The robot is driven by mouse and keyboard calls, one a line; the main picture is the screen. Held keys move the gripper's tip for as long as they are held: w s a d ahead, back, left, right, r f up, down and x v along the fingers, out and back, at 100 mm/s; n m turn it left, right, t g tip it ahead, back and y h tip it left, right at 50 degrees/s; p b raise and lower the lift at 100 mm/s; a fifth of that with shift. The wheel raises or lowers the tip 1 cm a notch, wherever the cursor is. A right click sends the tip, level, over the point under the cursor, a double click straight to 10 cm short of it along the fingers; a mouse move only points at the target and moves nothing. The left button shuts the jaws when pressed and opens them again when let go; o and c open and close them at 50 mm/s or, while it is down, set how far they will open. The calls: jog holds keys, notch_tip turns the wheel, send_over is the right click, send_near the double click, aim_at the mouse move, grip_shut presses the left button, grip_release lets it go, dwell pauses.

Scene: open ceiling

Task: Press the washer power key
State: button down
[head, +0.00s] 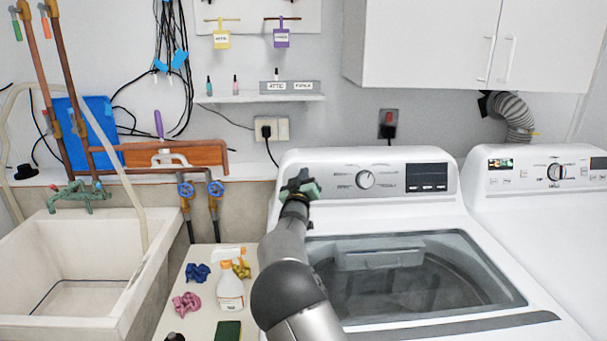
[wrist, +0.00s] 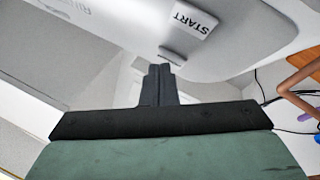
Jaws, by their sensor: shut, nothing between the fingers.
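The white washer (head: 325,245) stands in the middle, with a grey control panel (head: 330,170) along its back that carries a round dial (head: 365,179) and a dark display. My gripper (head: 300,184) is in front of the panel's left end and hides part of it. In the wrist view my gripper (wrist: 157,76) has its dark fingers together, with nothing between them. The tips appear close to a small raised grey key (wrist: 184,56) below a white START label (wrist: 192,20); I cannot tell whether they touch. No power label is readable.
A second white machine (head: 540,215) stands at the right. A sink (head: 75,265) is at the left. A counter (head: 200,262) beside the washer holds a spray bottle (head: 230,290), cloths and a green sponge. A small shelf (head: 262,98) is on the wall above.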

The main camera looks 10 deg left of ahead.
jog(key=shift+s+d+r+b, duration=0.1)
jog(key=shift+s+r+b, duration=0.05)
jog(key=shift+s+b, duration=0.25)
jog(key=shift+s, duration=0.1)
jog(key=shift+s+d+r+b, duration=0.15)
jog(key=shift+s+r+b, duration=0.25)
jog(key=shift+s, duration=0.5)
jog(key=shift+s+d+r+b, duration=0.15)
jog(key=shift+s+r+b, duration=0.25)
jog(key=shift+s, duration=0.55)
jog(key=shift+s+d+r+b, duration=0.2)
jog(key=shift+s+b, duration=0.25)
jog(key=shift+s, duration=0.45)
